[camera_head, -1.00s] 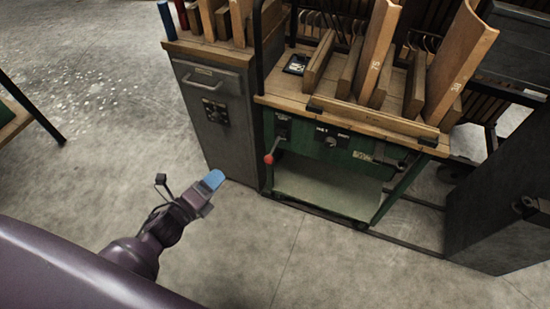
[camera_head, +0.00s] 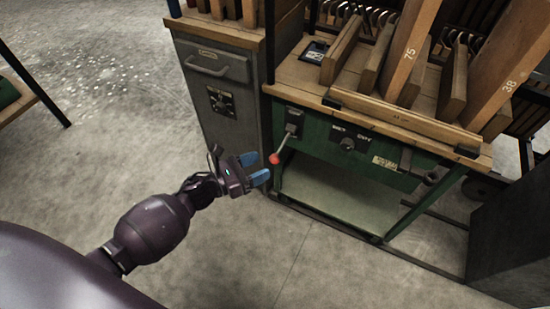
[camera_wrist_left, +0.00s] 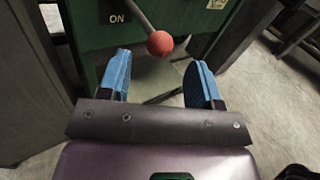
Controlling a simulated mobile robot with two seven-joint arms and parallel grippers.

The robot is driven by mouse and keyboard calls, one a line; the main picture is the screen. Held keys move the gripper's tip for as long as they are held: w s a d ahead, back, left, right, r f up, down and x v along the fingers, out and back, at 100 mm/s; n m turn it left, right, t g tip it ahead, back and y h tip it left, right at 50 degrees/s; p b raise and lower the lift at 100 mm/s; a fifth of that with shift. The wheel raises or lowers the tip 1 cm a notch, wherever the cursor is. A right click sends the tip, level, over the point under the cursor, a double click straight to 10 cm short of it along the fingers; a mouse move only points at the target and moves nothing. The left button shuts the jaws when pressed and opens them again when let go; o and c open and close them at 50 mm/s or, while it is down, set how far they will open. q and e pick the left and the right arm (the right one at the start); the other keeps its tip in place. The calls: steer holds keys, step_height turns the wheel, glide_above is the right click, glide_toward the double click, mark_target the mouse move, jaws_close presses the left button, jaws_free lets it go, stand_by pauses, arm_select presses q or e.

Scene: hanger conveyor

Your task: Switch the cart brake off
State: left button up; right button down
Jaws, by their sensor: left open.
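The green cart (camera_head: 325,135) with a wooden top stands ahead of me. Its brake lever ends in a red ball knob (camera_head: 274,159) and slants down from a dark plate on the cart's front left. In the left wrist view the red knob (camera_wrist_left: 160,43) is beyond and between the two blue fingertips, with an "ON" label (camera_wrist_left: 117,17) to the left of the lever. My left gripper (camera_head: 257,168) is open, empty and close to the knob in the head view; it also shows in the left wrist view (camera_wrist_left: 158,78). I see no contact. My right gripper is not in view.
A grey cabinet (camera_head: 213,85) with a drawer handle and a dial stands against the cart's left side. Numbered wooden boards (camera_head: 405,55) stand on the cart top. A dark grey panel (camera_head: 508,235) is at the right. The floor in front is clear.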

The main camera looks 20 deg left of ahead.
mark_target(274, 159)
arm_select(q)
steer(key=shift+x, duration=2.7)
jaws_close()
